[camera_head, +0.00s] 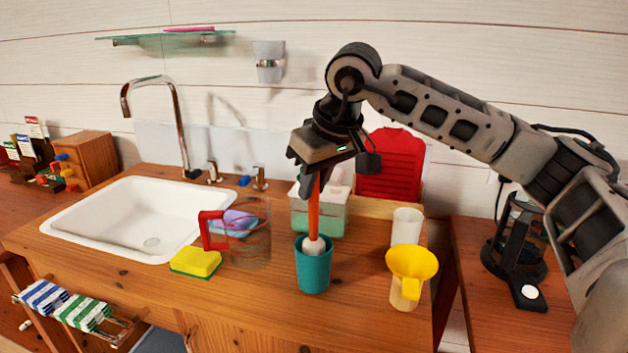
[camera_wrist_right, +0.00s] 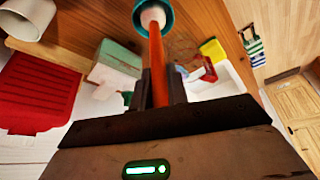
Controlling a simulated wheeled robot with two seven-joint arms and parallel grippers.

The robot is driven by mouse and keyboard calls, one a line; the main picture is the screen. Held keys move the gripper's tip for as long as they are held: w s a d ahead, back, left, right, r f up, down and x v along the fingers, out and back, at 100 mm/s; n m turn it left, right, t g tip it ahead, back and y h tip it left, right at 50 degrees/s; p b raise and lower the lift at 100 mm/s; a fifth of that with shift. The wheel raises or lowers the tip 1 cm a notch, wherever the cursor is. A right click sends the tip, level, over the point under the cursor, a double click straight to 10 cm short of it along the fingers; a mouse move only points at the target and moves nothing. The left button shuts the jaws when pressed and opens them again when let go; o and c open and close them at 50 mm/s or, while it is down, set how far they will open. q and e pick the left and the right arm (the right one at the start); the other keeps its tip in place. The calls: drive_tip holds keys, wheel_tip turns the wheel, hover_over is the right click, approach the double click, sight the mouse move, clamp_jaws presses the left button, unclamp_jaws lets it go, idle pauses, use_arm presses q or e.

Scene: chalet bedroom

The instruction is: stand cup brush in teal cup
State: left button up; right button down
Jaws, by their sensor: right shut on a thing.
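The cup brush has an orange handle (camera_head: 313,208) and a pale round head (camera_head: 314,244). My right gripper (camera_head: 318,170) is shut on the upper part of the handle and holds the brush upright, head down. The teal cup (camera_head: 313,270) stands on the wooden counter right below. The head is at the cup's mouth; its lower part is hidden by the near rim. In the right wrist view the orange handle (camera_wrist_right: 156,62) runs from between the fingers to the head (camera_wrist_right: 152,18), which lies within the teal rim (camera_wrist_right: 138,14). My left gripper is not in view.
A glass jug with a red handle (camera_head: 212,230) and a yellow sponge (camera_head: 195,262) stand left of the cup. A yellow funnel (camera_head: 411,262) and a white cup (camera_head: 407,226) stand right. The sink (camera_head: 135,215) is at left.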

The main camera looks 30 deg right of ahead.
drive_tip(key=shift+f+b, duration=0.4)
drive_tip(key=shift+f, duration=0.2)
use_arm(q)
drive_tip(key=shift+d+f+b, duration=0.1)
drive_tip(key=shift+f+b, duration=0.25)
use_arm(e)
drive_tip(key=shift+f, duration=0.5)
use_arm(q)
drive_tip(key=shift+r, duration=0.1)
use_arm(e)
drive_tip(key=c, duration=1.3)
unclamp_jaws()
drive_tip(key=shift+s+r, duration=0.15)
drive_tip(key=shift+r, duration=0.25)
use_arm(q)
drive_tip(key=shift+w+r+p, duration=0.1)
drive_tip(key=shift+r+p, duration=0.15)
drive_tip(key=shift+p, duration=0.2)
use_arm(e)
drive_tip(key=v, duration=1.5)
